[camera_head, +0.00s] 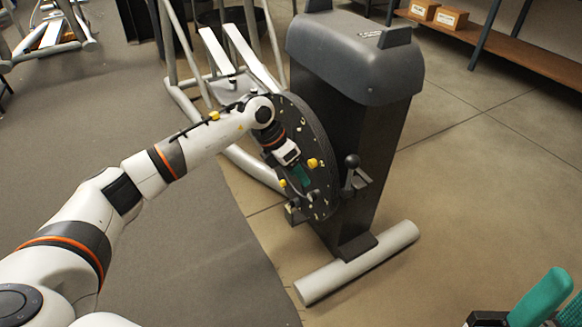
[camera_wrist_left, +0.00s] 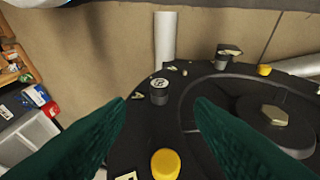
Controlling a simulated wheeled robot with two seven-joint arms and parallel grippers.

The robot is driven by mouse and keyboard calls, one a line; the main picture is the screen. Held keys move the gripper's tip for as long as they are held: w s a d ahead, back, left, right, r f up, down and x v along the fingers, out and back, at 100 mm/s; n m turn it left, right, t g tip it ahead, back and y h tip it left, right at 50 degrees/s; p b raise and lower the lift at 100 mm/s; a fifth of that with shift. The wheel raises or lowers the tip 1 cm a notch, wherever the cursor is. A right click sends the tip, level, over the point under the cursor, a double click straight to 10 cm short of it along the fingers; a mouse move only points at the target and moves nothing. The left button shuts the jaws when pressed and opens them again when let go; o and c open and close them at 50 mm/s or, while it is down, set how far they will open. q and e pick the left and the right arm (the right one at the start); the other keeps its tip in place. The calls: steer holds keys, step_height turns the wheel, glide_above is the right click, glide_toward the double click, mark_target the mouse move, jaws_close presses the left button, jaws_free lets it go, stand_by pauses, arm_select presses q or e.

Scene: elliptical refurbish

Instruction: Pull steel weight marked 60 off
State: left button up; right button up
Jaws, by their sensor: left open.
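A small grey cylinder-shaped weight (camera_wrist_left: 159,88) sits on the rim of the black disc (camera_wrist_left: 150,130) in the left wrist view. Its marking is too small to read. My left gripper (camera_wrist_left: 160,103) is open, with one green finger on each side of the line to this weight, and nothing is between the fingers. In the head view the left gripper (camera_head: 302,177) is at the face of the disc (camera_head: 318,135) on the machine's side. The weight cannot be made out there. My right gripper (camera_head: 556,300) shows only partly at the bottom right corner.
The grey-topped machine (camera_head: 355,55) stands on a white foot tube (camera_head: 357,262). Yellow knobs (camera_wrist_left: 165,163) and a black ball-topped lever (camera_head: 351,162) stick out near the disc. A wooden shelf (camera_head: 510,45) with boxes is at the back right. Floor in front is clear.

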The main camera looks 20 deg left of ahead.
mark_target(310, 193)
arm_select(q)
steer(key=b+x, duration=0.2)
steer(key=x, duration=0.5)
steer(key=shift+d+f, duration=0.15)
steer(key=shift+f, duration=0.15)
jaws_close()
stand_by(0.4)
